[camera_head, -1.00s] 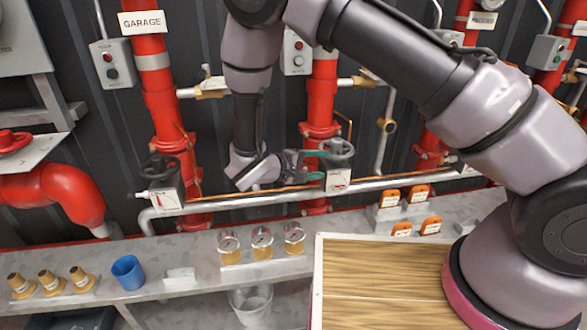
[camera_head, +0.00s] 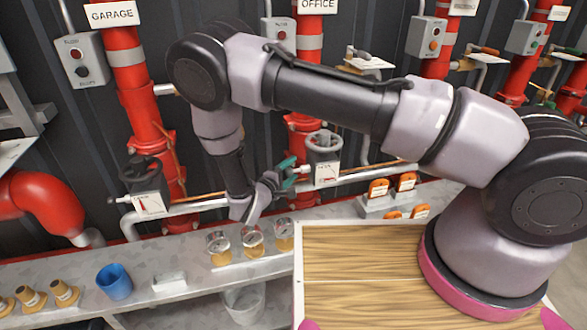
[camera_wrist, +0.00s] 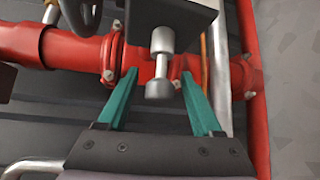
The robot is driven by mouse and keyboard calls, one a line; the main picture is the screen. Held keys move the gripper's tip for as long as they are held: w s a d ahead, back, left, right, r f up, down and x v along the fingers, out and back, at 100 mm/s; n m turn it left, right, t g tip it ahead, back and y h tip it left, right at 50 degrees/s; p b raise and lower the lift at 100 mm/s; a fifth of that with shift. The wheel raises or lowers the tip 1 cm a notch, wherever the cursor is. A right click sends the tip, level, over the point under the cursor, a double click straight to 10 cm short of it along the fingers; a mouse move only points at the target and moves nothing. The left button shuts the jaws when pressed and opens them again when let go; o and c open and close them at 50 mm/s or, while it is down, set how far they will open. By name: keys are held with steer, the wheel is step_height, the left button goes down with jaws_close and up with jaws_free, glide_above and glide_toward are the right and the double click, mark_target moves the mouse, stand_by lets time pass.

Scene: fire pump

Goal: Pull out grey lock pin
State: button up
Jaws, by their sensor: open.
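The grey lock pin (camera_wrist: 160,72) shows in the wrist view as a metal pin with a round knob, sticking out of a dark valve box (camera_wrist: 172,18). My gripper (camera_wrist: 155,82) is open, with one green finger on each side of the pin. The fingers look apart from the pin, and how far it reaches between them in depth is hard to tell. In the head view my gripper (camera_head: 289,173) is beside the white-faced gauge box (camera_head: 327,173) under a grey handwheel (camera_head: 324,143) on the OFFICE pipe. The pin is too small to make out there.
A horizontal grey pipe (camera_head: 375,174) runs behind my gripper. Brass-based gauges (camera_head: 252,241) stand on the shelf below it. Orange tags (camera_head: 378,188) are to the right, and a blue cup (camera_head: 114,281) is at the left.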

steer(key=shift+x, duration=0.9)
jaws_close()
stand_by(0.8)
